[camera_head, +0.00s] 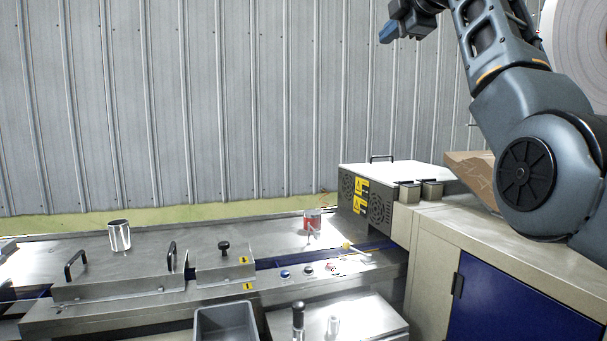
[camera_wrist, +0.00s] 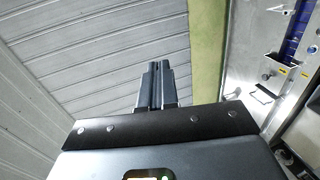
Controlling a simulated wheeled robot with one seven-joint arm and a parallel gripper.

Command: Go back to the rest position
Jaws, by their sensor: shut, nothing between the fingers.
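My gripper (camera_head: 389,34) is raised high at the top of the head view, in front of the corrugated metal wall and well above the machine. Its body is partly cut off by the top edge there. In the wrist view its two dark fingers (camera_wrist: 157,84) lie close together, shut, with nothing between them. My arm comes in from the right side of the head view, bent upward.
The steel wrapping machine (camera_head: 290,236) runs across below, with a metal cup (camera_head: 119,236) and a red can (camera_head: 312,219) on it. A grey bin (camera_head: 225,322) stands in front. A cardboard box (camera_head: 470,172) sits behind my arm. The air around my gripper is clear.

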